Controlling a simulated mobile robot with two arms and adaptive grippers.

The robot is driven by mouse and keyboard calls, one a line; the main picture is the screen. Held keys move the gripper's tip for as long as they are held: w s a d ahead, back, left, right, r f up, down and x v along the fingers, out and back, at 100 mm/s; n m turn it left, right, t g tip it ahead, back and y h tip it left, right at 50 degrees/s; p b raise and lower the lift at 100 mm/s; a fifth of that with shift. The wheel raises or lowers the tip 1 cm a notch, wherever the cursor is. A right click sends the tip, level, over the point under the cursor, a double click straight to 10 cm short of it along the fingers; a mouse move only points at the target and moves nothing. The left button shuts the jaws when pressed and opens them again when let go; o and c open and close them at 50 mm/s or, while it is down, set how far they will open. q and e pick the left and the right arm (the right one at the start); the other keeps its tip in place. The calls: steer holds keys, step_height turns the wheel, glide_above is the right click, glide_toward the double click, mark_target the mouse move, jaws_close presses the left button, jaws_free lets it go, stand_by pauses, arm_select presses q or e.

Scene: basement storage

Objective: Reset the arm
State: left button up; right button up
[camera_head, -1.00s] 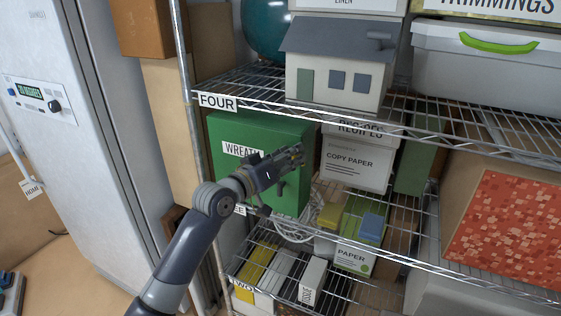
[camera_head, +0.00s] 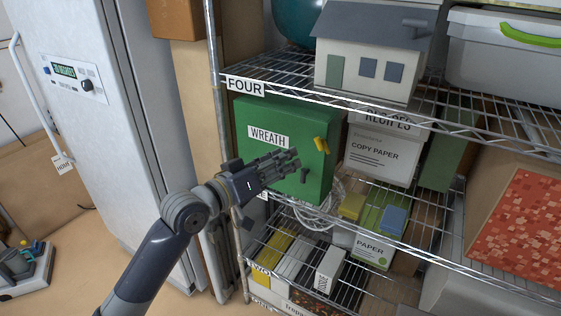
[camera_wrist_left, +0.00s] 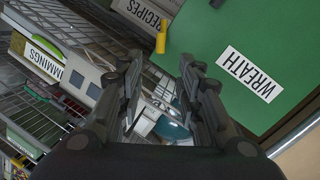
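My left gripper (camera_head: 292,163) is in front of the green box labelled WREATH (camera_head: 263,112), over the lower part of its front. In the left wrist view, its two fingers (camera_wrist_left: 162,74) are apart with nothing between them, so it is open and empty. The WREATH box (camera_wrist_left: 222,35) fills the upper right of that view. A small yellow piece (camera_head: 321,145) is on the box front, just beyond the fingertips. It also shows in the wrist view (camera_wrist_left: 161,39). Whether any finger touches the box cannot be told. My right gripper is not in view.
The wire shelf labelled FOUR (camera_head: 245,86) runs above the gripper and holds a model house (camera_head: 364,60). A COPY PAPER box (camera_head: 383,152) stands right of the WREATH box. Lower shelves hold small boxes, including PAPER (camera_head: 372,250). A white appliance (camera_head: 105,120) stands left; floor shows lower left.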

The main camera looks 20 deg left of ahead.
arm_select(q)
steer(key=shift+w+f, duration=0.1)
steer(key=w+a+f+n+g+y, duration=0.1)
steer(key=a+f+y, duration=0.15)
steer(key=f, duration=0.85)
steer(key=w+a+f+n+g+y, duration=0.1)
steer(key=w+a+f+y, duration=0.15)
steer(key=f, duration=0.85)
steer(key=s+a+f+g, duration=0.1)
steer(key=s+f, duration=0.2)
steer(key=f, duration=0.5)
steer(key=s+a+f+g+y, duration=0.15)
steer(key=s+f, duration=0.25)
steer(key=f, duration=0.4)
steer(key=s+a+f+g, duration=0.1)
steer(key=s+f+g, duration=0.15)
steer(key=f, duration=0.45)
steer(key=s+d+f+m+g, duration=0.1)
steer(key=s+f+m+g, duration=0.15)
steer(key=s+f, duration=1.1)
steer(key=s+d+f+m+g, duration=0.1)
steer(key=s+f+g, duration=0.2)
steer(key=s+f, duration=1)
steer(key=s+d+m+g, duration=0.1)
steer(key=s, duration=0.8)
steer(key=s+d+f+g, duration=0.1)
steer(key=s, duration=0.9)
steer(key=shift+d+f+m+y, duration=0.25)
steer(key=shift+f+m+y, duration=0.1)
steer(key=shift+y, duration=0.1)
